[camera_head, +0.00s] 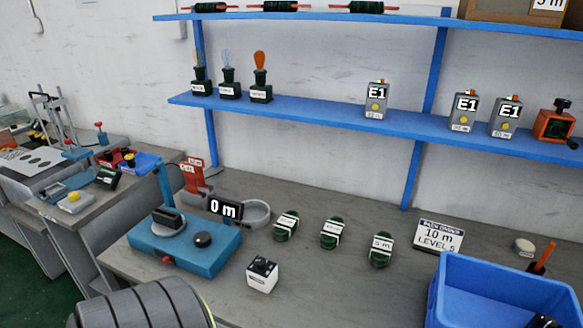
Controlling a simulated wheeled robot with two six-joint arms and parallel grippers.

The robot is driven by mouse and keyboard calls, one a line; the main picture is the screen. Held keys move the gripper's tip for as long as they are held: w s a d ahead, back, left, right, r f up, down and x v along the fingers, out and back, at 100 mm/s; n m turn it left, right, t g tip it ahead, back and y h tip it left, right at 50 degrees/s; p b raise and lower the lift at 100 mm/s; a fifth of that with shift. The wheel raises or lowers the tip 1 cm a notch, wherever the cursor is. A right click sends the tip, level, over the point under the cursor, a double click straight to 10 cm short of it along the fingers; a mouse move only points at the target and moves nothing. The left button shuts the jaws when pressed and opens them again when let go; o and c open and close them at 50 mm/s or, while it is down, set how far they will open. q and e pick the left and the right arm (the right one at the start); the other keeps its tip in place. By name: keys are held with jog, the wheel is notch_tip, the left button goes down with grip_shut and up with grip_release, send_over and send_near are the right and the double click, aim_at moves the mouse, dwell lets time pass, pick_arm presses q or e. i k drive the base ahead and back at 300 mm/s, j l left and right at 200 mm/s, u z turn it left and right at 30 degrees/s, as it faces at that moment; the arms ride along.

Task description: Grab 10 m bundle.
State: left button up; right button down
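Three dark green bundles with white labels lie in a row on the grey workbench (330,285): a left one (286,226), a middle one (332,233) and a right one (381,250). The right one's label seems to read 5 m; the other two labels are too small to read surely, so I cannot tell which is the 10 m bundle. A white sign (438,237) behind them to the right reads 10 m, LEVEL 5.
A blue bin (445,300) stands at the front right. A teal machine (215,243) with a 0 m display (225,208) and a small white box (262,275) are left of the bundles. Blue shelves (310,110) hang behind.

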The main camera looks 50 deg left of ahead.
aim_at(330, 235)
jog(key=u, duration=1.4)
